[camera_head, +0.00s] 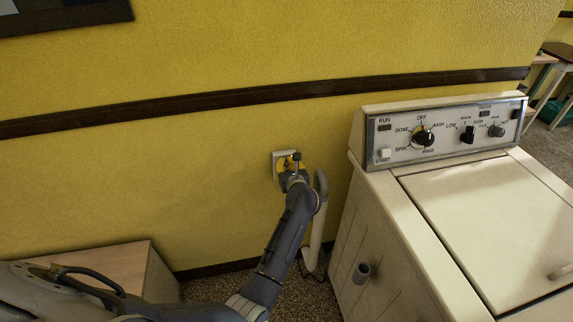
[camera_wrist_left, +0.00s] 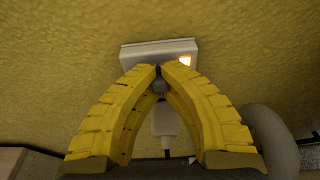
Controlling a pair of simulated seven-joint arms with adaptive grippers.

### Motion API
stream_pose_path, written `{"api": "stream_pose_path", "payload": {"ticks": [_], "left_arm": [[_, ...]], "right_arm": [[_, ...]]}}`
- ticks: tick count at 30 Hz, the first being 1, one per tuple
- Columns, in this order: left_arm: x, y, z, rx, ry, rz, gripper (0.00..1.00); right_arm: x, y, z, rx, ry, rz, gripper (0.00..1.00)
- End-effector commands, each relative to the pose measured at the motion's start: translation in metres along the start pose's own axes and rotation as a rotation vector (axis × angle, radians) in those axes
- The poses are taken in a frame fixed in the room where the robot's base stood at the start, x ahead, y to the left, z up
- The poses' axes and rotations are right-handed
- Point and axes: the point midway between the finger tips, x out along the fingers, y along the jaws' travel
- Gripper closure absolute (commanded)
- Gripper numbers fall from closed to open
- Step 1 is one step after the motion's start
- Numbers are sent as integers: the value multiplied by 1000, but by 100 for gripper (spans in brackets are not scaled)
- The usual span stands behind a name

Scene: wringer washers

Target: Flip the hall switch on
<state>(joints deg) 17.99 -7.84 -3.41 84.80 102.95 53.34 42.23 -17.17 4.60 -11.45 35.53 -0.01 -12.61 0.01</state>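A pale switch plate (camera_head: 277,155), which I take to be the hall switch, is on the yellow wall left of the washer. It also shows in the left wrist view (camera_wrist_left: 135,54), with an orange-lit spot at its right end. My left gripper (camera_head: 289,163) is right at the plate. In the left wrist view its yellow fingers (camera_wrist_left: 158,70) meet at the tips in front of the plate's lower edge, with nothing clearly held. Whether the tips touch the plate cannot be told. The fingers hide part of the plate. My right gripper is not in view.
A white washer (camera_head: 400,230) with a knob panel stands on the right. A pale plug (camera_wrist_left: 165,118) with a cord hangs below the plate. A wooden box-like piece (camera_head: 120,268) stands low at the left. A dark rail (camera_head: 200,103) crosses the wall above.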

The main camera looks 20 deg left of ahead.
Motion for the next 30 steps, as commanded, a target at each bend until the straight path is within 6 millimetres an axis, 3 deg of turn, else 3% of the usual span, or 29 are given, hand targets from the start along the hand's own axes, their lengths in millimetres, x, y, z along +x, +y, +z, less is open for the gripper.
{"api": "stream_pose_path", "payload": {"ticks": [5,14,24,30], "left_arm": [[0,0,0,0,-1,0,100],[0,0,0,0,-1,0,63],[0,0,2,-1,-1,0,62],[-5,0,22,-4,-3,0,62]], "right_arm": [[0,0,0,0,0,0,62],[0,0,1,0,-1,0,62],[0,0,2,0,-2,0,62],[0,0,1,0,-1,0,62]]}}
